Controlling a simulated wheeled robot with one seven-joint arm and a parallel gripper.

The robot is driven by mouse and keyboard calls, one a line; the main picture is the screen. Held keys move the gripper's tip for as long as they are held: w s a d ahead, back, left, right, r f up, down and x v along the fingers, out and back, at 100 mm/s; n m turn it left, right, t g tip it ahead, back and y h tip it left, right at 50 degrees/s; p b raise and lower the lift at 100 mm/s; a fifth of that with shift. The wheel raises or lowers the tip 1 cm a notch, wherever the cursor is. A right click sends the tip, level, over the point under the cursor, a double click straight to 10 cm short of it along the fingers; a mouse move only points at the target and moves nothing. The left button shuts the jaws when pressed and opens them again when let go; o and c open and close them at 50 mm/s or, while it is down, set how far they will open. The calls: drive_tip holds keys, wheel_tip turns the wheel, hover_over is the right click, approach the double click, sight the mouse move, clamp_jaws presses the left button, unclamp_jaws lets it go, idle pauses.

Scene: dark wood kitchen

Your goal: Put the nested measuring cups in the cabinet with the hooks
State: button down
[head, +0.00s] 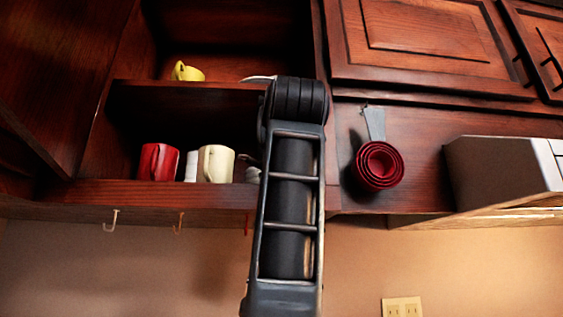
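The nested measuring cups (379,166) are red, with concentric rims facing me and a grey handle (374,123) pointing up. They are right of my arm, against dark wood below a closed cabinet door; what supports them is unclear. The open cabinet (190,195) is on the left, with hooks under its bottom edge: a white hook (112,220), a tan hook (178,223) and a red hook (246,225). My arm rises through the middle and hides part of the cabinet's right side. My gripper's fingers cannot be made out.
A red mug (158,162) and a cream mug (216,163) stand on the lower shelf, a yellow mug (187,72) on the upper one. Closed cabinet doors (430,35) are above. An open door (55,75) is at left.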

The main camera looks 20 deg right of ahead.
drive_tip(key=shift+f, duration=0.15)
drive_tip(key=c, duration=0.9)
unclamp_jaws()
drive_tip(key=shift+c, duration=0.2)
drive_tip(key=shift+s, duration=0.15)
drive_tip(key=b+v, duration=0.2)
drive_tip(key=v, duration=0.9)
drive_tip(key=shift+s+b, duration=0.3)
drive_tip(key=shift+b, duration=0.05)
drive_tip(key=shift+a, duration=0.15)
